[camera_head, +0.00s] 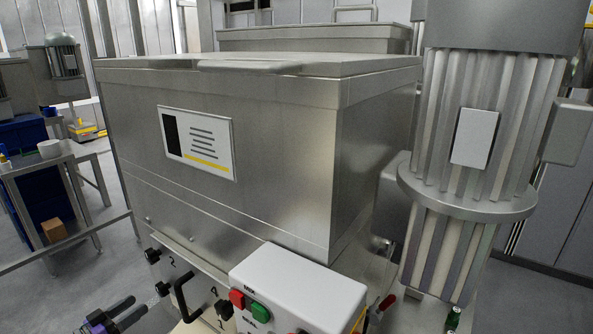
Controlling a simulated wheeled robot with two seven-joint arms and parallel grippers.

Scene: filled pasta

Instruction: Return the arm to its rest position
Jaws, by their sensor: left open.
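My left gripper (128,311) shows at the bottom left edge of the head view, with dark fingers apart and nothing seen between them. It is in front of and to the left of the steel machine (260,130), near its black handle (188,298). I cannot tell how far it is from the machine's front. Most of my left arm is below the picture. My right gripper is not in view.
A white control box (300,290) with red (237,298) and green (260,311) buttons juts from the machine's front. A ribbed motor (470,130) stands at right. A steel table (45,160) with blue bins stands at left. Grey floor (95,265) is open between.

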